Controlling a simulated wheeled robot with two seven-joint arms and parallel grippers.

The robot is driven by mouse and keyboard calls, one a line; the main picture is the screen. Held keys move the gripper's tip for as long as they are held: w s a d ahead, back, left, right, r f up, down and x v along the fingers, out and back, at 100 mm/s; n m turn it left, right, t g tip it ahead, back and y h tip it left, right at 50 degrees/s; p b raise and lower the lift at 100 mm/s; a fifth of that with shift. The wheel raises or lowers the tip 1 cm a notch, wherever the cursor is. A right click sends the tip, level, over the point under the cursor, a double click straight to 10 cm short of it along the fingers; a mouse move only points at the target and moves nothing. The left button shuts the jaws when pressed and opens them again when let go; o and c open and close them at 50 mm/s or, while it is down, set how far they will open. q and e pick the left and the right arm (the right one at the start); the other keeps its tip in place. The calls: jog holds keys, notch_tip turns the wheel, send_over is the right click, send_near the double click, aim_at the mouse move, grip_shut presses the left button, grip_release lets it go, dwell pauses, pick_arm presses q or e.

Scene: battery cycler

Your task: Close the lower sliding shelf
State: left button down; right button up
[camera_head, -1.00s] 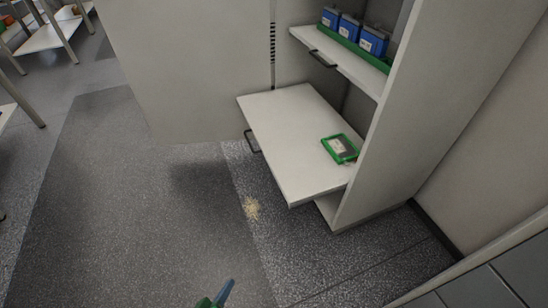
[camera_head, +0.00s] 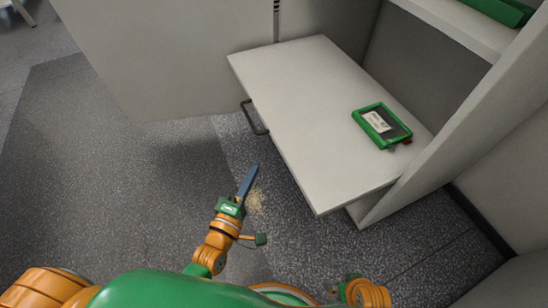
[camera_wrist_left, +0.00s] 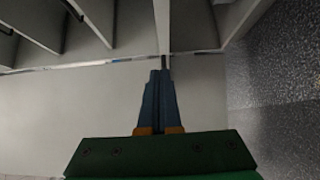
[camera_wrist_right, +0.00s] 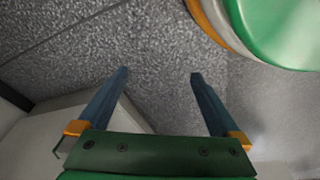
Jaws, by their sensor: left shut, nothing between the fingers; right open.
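The lower sliding shelf (camera_head: 300,105) is a pale flat board pulled well out of the cabinet. Its dark bar handle (camera_head: 253,118) is on the front edge, at the left in the head view. A green-framed device (camera_head: 381,126) lies on the shelf near the cabinet's side panel. My left gripper (camera_head: 255,167) is over the floor in front of the shelf, below the handle in the picture and apart from it. Its blue fingers are shut and empty, as the left wrist view (camera_wrist_left: 163,73) also shows. My right gripper (camera_wrist_right: 160,73) is open and empty above the speckled floor.
The cabinet's side panel (camera_head: 455,130) stands right of the shelf. An upper shelf (camera_head: 455,25) with a green tray (camera_head: 500,8) is above. A large pale panel (camera_head: 165,60) stands to the left. The dark floor (camera_head: 110,190) in front is open.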

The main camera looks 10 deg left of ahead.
aim_at(278, 146)
pick_arm(q)
jog(key=shift+w+d+b, duration=0.3)
jog(key=shift+w+d, duration=0.4)
jog(key=shift+w, duration=0.3)
jog(key=shift+w+d+b, duration=0.3)
jog(key=shift+w+d, duration=0.35)
jog(key=shift+w, duration=0.4)
jog(key=shift+w+d+b, duration=0.3)
jog(key=shift+w+d, duration=0.4)
jog(key=shift+w, duration=0.3)
pick_arm(e)
jog(key=shift+w+a+r, duration=0.1)
jog(key=shift+w+r, duration=0.2)
jog(key=shift+r, duration=0.45)
jog(key=shift+w+a+r, duration=0.1)
jog(key=shift+w+r, duration=0.2)
jog(key=shift+r, duration=0.4)
jog(key=shift+w+a+r, duration=0.1)
jog(key=shift+w+r, duration=0.2)
jog(key=shift+r, duration=0.45)
jog(key=shift+d, duration=0.1)
